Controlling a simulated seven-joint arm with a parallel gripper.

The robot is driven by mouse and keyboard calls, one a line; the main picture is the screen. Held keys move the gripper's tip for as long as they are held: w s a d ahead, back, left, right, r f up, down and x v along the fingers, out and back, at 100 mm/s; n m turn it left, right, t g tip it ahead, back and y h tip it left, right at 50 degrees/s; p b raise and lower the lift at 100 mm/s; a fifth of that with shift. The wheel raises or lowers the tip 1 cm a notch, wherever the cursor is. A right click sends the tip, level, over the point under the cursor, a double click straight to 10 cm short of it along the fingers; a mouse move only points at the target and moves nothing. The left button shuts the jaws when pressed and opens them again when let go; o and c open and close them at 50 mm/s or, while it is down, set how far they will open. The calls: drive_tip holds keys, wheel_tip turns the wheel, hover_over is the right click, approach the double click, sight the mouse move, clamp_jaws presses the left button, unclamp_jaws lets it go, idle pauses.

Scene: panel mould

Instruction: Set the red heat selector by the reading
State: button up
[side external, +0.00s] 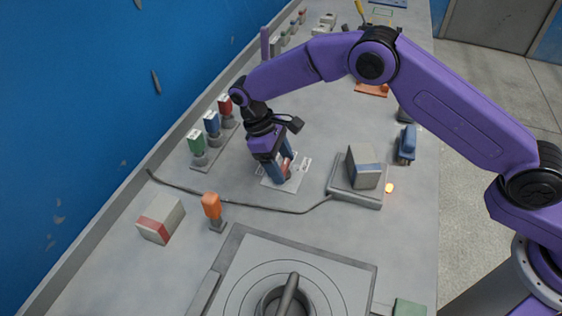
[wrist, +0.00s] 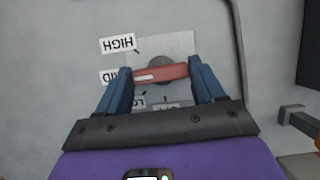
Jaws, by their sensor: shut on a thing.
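The red heat selector (wrist: 174,71) is a bar on a round grey hub, on a pale plate (wrist: 185,44). In the wrist view its white-marked end points left, toward the partly covered MID label (wrist: 108,77). My gripper (wrist: 160,76) is shut on the selector, one blue finger at each end. In the side view my gripper (side external: 286,172) reaches down onto the plate (side external: 270,184). No reading is legible in either view.
Green, blue and red handled pieces (side external: 211,123) stand at left. An orange-handled piece (side external: 211,206) and a red-striped box (side external: 160,219) are nearer.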

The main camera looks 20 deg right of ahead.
idle(0.3)
drive_tip(key=o, duration=1)
drive_tip(key=shift+o, duration=0.2)
drive_tip(key=v, duration=1.2)
drive_tip(key=shift+d+r, duration=0.15)
drive_tip(key=shift+r, duration=0.05)
